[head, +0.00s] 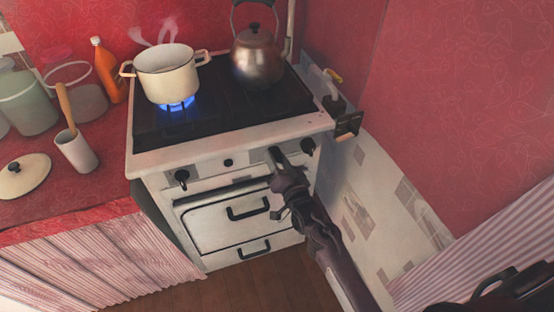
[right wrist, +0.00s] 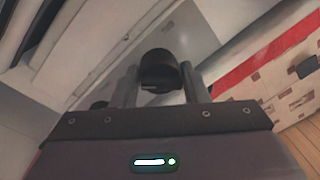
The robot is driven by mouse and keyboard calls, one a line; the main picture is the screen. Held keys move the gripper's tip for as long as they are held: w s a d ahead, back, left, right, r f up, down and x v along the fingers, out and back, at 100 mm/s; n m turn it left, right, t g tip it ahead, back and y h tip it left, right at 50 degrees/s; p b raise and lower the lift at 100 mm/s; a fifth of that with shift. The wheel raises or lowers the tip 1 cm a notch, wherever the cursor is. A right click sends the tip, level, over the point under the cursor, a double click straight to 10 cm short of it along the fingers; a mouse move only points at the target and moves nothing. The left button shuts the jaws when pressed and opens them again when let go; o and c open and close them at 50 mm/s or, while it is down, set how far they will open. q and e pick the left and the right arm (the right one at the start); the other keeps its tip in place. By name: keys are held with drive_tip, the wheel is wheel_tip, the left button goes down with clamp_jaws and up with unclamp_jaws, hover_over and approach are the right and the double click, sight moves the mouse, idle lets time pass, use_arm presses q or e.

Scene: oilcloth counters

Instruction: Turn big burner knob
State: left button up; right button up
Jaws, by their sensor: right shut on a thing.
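The white stove (head: 150,160) has a front panel with dark knobs: a left knob (head: 182,176), a small middle one (head: 228,162) and a right one (head: 307,146). My right gripper (head: 278,158) is at this panel, just left of the right knob. In the right wrist view a black round knob (right wrist: 158,68) sits between the two fingers, and the gripper is shut on it. In the head view my gripper mostly hides this knob, and its turn angle cannot be told. My left gripper is not in view.
A white pot (head: 167,75) stands over a lit blue flame (head: 177,103). A metal kettle (head: 257,55) stands at the back right of the hob. Oven handles (head: 248,208) stick out below the knobs. A red counter (head: 105,190) with kitchenware is at left.

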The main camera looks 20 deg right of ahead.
drive_tip(key=shift+d, duration=0.15)
drive_tip(key=o, duration=0.9)
drive_tip(key=shift+f, duration=0.1)
drive_tip(key=shift+s+d+f, duration=0.1)
drive_tip(key=shift+s+d, duration=0.1)
drive_tip(key=shift+s, duration=1.75)
drive_tip(key=shift+s+d+f, duration=0.1)
drive_tip(key=shift+s+d, duration=0.05)
drive_tip(key=shift+s, duration=1.75)
